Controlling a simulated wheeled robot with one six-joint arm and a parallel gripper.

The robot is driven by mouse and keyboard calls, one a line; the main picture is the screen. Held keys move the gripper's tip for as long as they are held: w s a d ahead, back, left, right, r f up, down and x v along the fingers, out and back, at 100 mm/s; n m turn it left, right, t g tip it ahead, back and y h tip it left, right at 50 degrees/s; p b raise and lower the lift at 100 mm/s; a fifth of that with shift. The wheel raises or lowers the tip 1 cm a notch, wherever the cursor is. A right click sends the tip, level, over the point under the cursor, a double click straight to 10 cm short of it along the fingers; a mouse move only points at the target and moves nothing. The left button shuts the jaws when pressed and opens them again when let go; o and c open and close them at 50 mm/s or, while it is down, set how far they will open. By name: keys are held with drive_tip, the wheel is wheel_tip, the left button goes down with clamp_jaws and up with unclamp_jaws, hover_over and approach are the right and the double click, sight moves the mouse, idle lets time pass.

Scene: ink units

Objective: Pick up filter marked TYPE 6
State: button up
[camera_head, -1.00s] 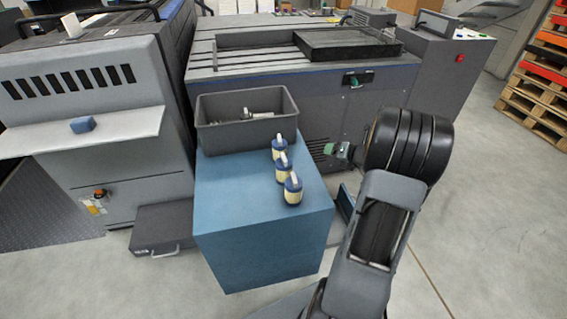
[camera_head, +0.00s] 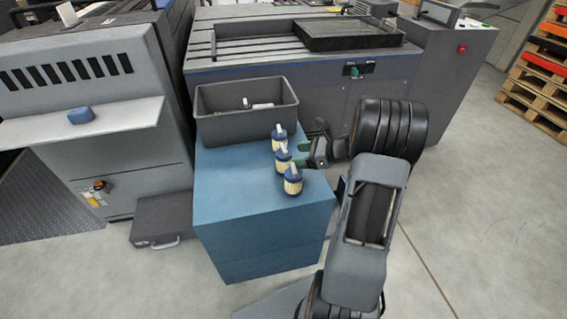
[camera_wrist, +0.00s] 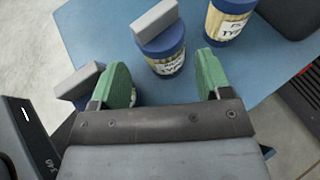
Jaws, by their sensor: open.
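Three filters with dark blue caps, cream labelled bodies and grey top tabs stand in a row on a blue cabinet: back (camera_head: 278,137), middle (camera_head: 282,160) and front (camera_head: 293,182). My gripper (camera_head: 300,156) is open, with green fingers, just right of the middle filter. In the wrist view the middle filter (camera_wrist: 167,54) shows in the gap between the fingertips (camera_wrist: 163,66), apparently just beyond them. The back filter (camera_wrist: 228,20) is at upper right, its label partly reading "TY". The front filter (camera_wrist: 78,88) is partly hidden by the left finger. No type number is readable.
A grey open bin (camera_head: 246,125) with a few small items stands behind the filters on the blue cabinet (camera_head: 245,205). Large grey machines stand behind and left. A dark case (camera_head: 162,222) lies on the floor. Open floor is at right.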

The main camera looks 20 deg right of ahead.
sight(285, 156)
drive_tip(key=shift+b+x, duration=0.5)
drive_tip(key=shift+x, duration=2.6)
drive_tip(key=c, duration=0.7)
